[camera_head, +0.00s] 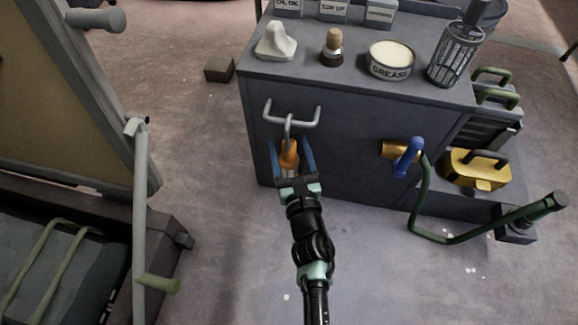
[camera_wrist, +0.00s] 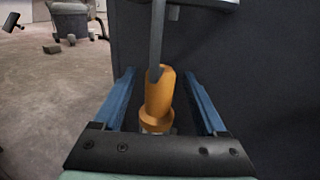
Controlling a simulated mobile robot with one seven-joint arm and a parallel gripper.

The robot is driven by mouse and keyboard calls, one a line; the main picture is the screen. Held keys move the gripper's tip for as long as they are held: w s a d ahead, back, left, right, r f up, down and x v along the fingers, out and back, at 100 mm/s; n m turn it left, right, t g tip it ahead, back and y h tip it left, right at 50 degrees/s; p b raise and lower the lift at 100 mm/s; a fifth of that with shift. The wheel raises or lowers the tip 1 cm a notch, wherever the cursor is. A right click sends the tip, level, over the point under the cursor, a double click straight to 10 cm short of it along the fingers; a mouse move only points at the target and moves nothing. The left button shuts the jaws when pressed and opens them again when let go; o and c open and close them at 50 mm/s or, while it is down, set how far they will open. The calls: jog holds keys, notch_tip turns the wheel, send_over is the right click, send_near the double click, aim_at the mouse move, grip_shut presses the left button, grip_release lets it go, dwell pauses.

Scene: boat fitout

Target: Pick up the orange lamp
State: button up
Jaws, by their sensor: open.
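The orange lamp (camera_head: 288,155) hangs from a grey double hook (camera_head: 291,115) on the side of the dark cabinet. In the wrist view the lamp (camera_wrist: 159,97) is an orange cylinder with a wider collar, and a grey hook bar rises from its top. My gripper (camera_head: 292,160) is open, with one blue finger on each side of the lamp. In the wrist view the gripper (camera_wrist: 160,100) shows gaps between the lamp and both fingers. The lamp's lower end is partly hidden by my gripper's palm.
The cabinet top (camera_head: 330,82) holds a grease tin (camera_head: 390,62), a brush (camera_head: 333,48) and a wire basket (camera_head: 455,55). A brass tap with a blue handle (camera_head: 408,158) and a green hose (camera_head: 425,200) stick out to the right. Open floor (camera_head: 225,230) lies to the left.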

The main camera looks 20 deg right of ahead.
jog(key=shift+w, duration=0.25)
grip_shut()
dwell(1.0)
jog(key=shift+r, duration=0.1)
